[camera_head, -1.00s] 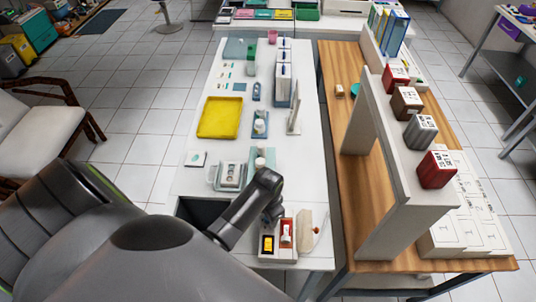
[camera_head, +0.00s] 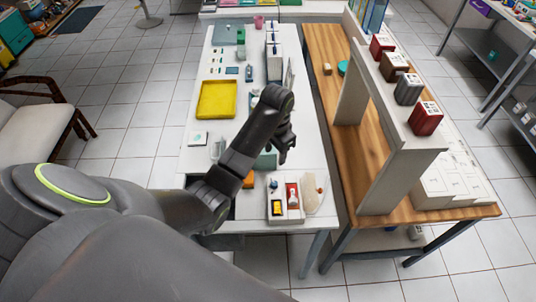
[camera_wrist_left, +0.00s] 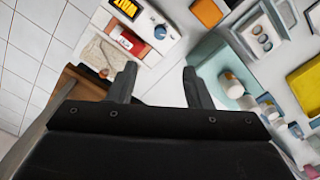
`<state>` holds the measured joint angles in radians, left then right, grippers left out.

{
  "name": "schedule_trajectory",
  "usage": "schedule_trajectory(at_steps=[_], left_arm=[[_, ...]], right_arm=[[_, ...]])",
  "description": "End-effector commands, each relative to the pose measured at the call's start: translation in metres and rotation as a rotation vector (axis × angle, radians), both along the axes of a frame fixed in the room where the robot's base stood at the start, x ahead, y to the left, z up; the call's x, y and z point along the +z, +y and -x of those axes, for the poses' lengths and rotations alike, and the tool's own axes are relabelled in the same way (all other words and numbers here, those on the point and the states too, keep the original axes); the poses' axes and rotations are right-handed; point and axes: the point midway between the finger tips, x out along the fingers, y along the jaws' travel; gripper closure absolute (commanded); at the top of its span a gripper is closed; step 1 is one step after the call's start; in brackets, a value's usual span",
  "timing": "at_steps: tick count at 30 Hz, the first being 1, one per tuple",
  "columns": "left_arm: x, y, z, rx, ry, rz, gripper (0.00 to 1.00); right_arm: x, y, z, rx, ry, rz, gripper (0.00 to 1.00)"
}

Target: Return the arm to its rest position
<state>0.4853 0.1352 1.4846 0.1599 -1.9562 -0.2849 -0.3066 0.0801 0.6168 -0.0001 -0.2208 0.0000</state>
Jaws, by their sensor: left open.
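My left arm reaches in from the left in the camera_head view, over the white table (camera_head: 201,150). My left gripper (camera_head: 285,146) is above the table's right part, beyond the white device (camera_head: 276,218) with a yellow display and a red part. In the left wrist view, my left gripper (camera_wrist_left: 160,76) has its two fingers apart with nothing between them. The white device also shows there (camera_wrist_left: 151,48), past the fingertips. My right gripper is not in view.
A yellow tray (camera_head: 217,99) lies on the white table, left of my arm. A teal holder (camera_wrist_left: 213,58) with small white bottles is right of the fingers. A wooden table (camera_head: 326,98) with a raised white shelf (camera_head: 398,138) stands to the right, carrying several boxes.

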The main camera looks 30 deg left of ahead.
Motion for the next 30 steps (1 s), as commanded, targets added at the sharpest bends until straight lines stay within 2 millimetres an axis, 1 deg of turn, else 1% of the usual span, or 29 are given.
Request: schedule_trajectory(at_steps=[3, 6, 20, 22, 23, 26, 29, 30], left_arm=[[0.008, -0.001, -0.005, -0.001, -0.001, 0.0, 0.54], [0.011, -0.001, -0.007, -0.001, 0.0, 0.001, 0.54], [0.01, -0.001, -0.006, -0.001, 0.0, 0.0, 0.54], [0.008, 0.0, -0.003, 0.004, -0.002, 0.0, 0.54], [0.005, 0.001, -0.001, 0.008, -0.004, -0.001, 0.54], [-0.007, 0.006, 0.016, 0.033, -0.02, -0.002, 0.54], [-0.025, 0.014, 0.046, 0.077, -0.051, -0.006, 0.54], [-0.032, 0.018, 0.06, 0.098, -0.067, -0.009, 0.54]], right_arm=[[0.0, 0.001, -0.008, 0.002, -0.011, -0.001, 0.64], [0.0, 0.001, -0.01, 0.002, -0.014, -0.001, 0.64], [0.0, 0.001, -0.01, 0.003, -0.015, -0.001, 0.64], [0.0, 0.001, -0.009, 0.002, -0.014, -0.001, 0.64], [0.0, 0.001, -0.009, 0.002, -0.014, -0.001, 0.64], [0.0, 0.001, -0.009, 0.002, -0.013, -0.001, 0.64], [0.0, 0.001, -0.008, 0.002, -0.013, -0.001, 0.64], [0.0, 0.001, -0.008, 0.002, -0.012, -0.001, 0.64]])
